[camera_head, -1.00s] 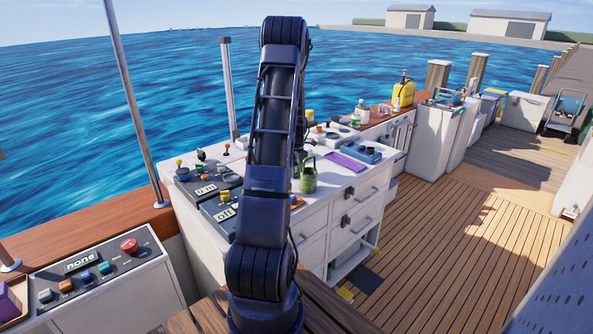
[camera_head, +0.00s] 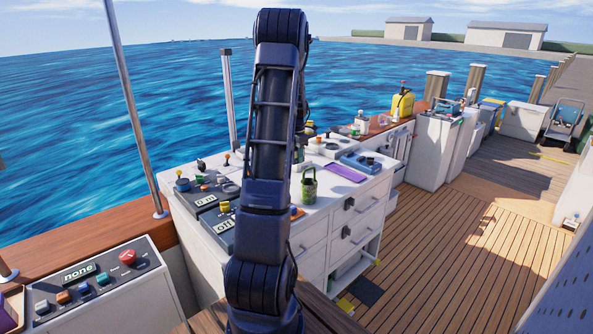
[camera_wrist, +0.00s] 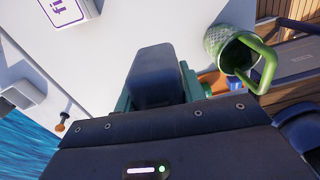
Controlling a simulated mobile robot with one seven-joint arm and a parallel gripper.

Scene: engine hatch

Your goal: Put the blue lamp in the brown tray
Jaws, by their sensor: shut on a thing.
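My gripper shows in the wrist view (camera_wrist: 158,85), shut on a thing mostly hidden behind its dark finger. Only teal edges show on both sides of that finger, so I cannot tell for sure whether it is the blue lamp. I cannot make out a blue lamp standing elsewhere.
A green can with a handle (camera_head: 309,186) stands on the white counter; it is close right of my gripper in the wrist view (camera_wrist: 228,45). Switch boxes, a blue device (camera_head: 361,162) and a purple sheet (camera_head: 345,172) share the counter. A button panel (camera_head: 90,277) lies beside the tray.

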